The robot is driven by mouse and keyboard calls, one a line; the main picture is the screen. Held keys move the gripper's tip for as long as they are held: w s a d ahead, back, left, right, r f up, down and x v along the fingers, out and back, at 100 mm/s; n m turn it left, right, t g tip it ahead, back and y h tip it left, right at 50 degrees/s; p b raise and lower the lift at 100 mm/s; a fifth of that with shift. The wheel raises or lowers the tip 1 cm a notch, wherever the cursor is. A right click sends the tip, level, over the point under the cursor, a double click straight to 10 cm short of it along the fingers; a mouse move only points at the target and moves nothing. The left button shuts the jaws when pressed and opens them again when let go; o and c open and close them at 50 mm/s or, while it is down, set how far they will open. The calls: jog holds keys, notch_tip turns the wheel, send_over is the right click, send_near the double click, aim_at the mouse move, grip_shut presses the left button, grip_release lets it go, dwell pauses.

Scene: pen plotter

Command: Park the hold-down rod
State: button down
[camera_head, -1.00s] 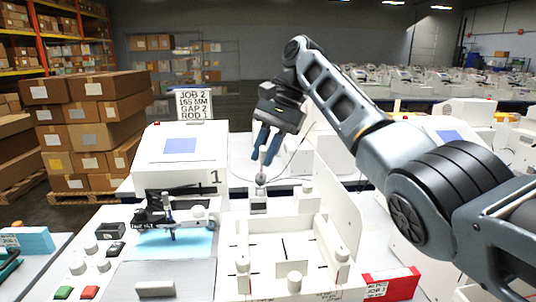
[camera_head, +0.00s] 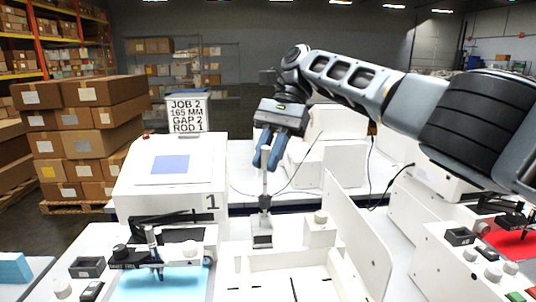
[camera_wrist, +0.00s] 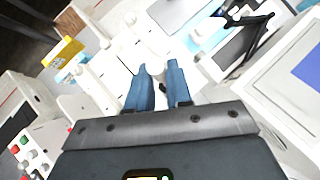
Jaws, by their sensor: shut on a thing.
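My gripper (camera_head: 267,166) is shut on the top of a thin, light upright rod (camera_head: 265,186). The rod runs down from the fingertips to a small grey collar (camera_head: 264,203). Below the collar is a small block with a dark front (camera_head: 262,240), at the back of the white tray-like fixture (camera_head: 278,262). I cannot tell whether the rod's lower end sits in the collar or is joined to it. In the wrist view my two blue fingers (camera_wrist: 160,88) point at the white fixture; the rod is not clear between them.
A white plotter marked 1 (camera_head: 165,170) stands left, with a pen carriage (camera_head: 155,250) over a blue sheet (camera_head: 160,282). A sign (camera_head: 187,114) reads JOB 2, 165 MM, GAP 2, ROD 1. A tall white side panel (camera_head: 352,235) stands right of the fixture.

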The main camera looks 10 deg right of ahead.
jog(key=shift+f, duration=0.2)
jog(key=c, duration=1.1)
grip_release()
jog(key=shift+r, duration=0.2)
